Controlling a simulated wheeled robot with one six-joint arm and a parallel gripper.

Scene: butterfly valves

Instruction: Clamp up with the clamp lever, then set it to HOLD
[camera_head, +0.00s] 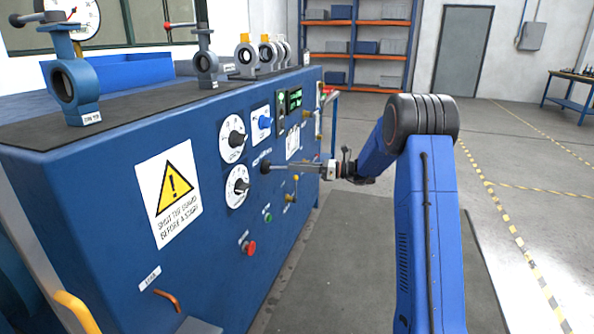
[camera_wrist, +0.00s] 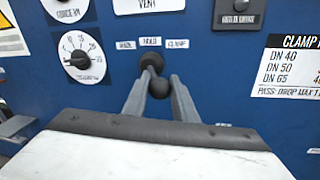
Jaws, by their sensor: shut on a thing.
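The clamp lever (camera_wrist: 158,89) sticks out of the blue panel towards the camera in the wrist view and ends in a dark ball knob. Its round dark base (camera_wrist: 152,61) sits just below the middle label, HOLD (camera_wrist: 150,42). The CLAMP label (camera_wrist: 176,43) is to the right, and a third label (camera_wrist: 126,45) to the left is hard to read. The knob lies slightly right of the base. My gripper (camera_wrist: 160,92) has its two grey fingers on either side of the knob, shut on it. In the head view my gripper (camera_head: 283,166) reaches the panel from the right; its fingertips are small there.
Dials (camera_head: 233,137) and a warning sign (camera_head: 168,191) are left of the lever. A red button (camera_head: 249,247) is below. A clamp chart (camera_wrist: 290,65) is to the right in the wrist view. Valves (camera_head: 72,88) stand on the bench top. Floor to the right is clear.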

